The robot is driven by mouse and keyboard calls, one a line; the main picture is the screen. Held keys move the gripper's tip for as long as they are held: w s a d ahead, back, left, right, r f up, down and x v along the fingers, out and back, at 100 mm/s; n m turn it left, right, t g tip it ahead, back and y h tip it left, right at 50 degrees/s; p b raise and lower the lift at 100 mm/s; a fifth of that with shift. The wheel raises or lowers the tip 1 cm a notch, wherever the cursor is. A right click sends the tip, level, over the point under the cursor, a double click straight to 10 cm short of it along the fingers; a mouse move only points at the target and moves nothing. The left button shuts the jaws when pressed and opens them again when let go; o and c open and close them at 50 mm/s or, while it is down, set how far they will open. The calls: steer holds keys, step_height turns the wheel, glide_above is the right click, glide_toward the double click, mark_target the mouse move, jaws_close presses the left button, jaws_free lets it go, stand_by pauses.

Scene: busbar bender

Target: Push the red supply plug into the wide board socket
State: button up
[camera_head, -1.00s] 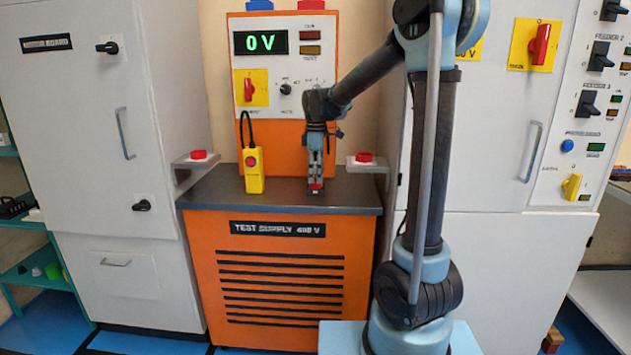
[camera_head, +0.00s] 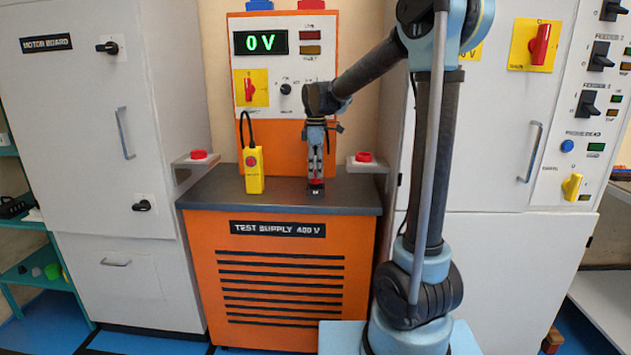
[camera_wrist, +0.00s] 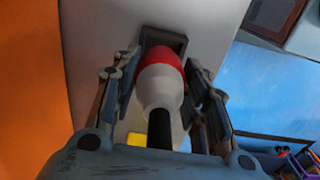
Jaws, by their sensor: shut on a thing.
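The red supply plug (camera_wrist: 162,62) has a red band, a pale body and a black cable end in the wrist view. My gripper (camera_wrist: 163,75) has a finger on each side of it and is shut on it. In the head view my gripper (camera_head: 316,172) points down over the grey bench top of the test supply, with the red of the plug showing at its tips. A dark rectangular frame (camera_wrist: 178,39) shows just beyond the plug's front; I cannot tell whether it is a socket or part of the plug. I cannot make out the wide board socket for certain.
A yellow pendant (camera_head: 254,171) stands on the bench top (camera_head: 285,195) left of my gripper. Red buttons on brackets flank the bench, at left (camera_head: 198,155) and right (camera_head: 363,157). The orange panel (camera_head: 283,150) rises behind; its display (camera_head: 261,42) reads 0 V. A grey motor board cabinet (camera_head: 90,150) stands left.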

steer(key=shift+r, duration=2.3)
steer(key=shift+s, duration=0.15)
